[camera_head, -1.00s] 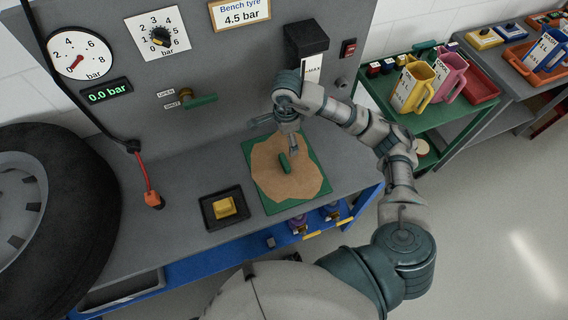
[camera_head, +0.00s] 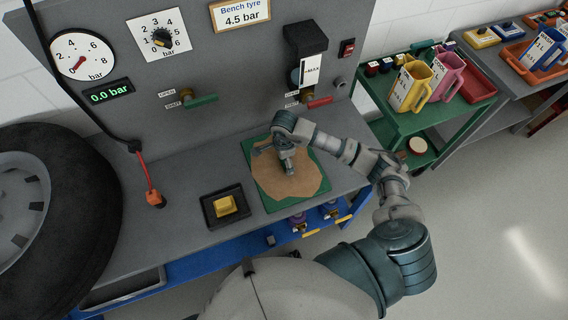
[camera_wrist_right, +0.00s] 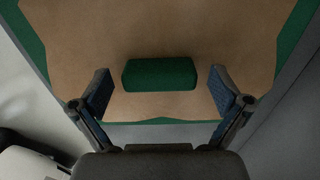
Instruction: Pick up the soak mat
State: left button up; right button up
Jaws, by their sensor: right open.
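The soak mat (camera_head: 274,191) lies flat on the grey bench. It is green with a large tan patch over most of it. A green block-like grip stands out of its middle; in the right wrist view this green grip (camera_wrist_right: 160,74) sits between my fingers, a little ahead of the tips. My right gripper (camera_head: 287,168) is above the mat and hides the grip in the head view. In the right wrist view my right gripper (camera_wrist_right: 160,92) is open, one finger on each side of the grip, with gaps on both sides. My left gripper is not in view.
A black tray with a yellow block (camera_head: 225,205) is left of the mat. A panel with gauges, a green-handled valve (camera_head: 199,102) and a red-handled valve (camera_head: 319,102) rises behind. A tyre (camera_head: 75,200) stands at left. A green cart (camera_head: 430,117) with jugs stands right.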

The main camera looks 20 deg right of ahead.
jog(key=shift+d, duration=0.1)
jog(key=c, duration=1.2)
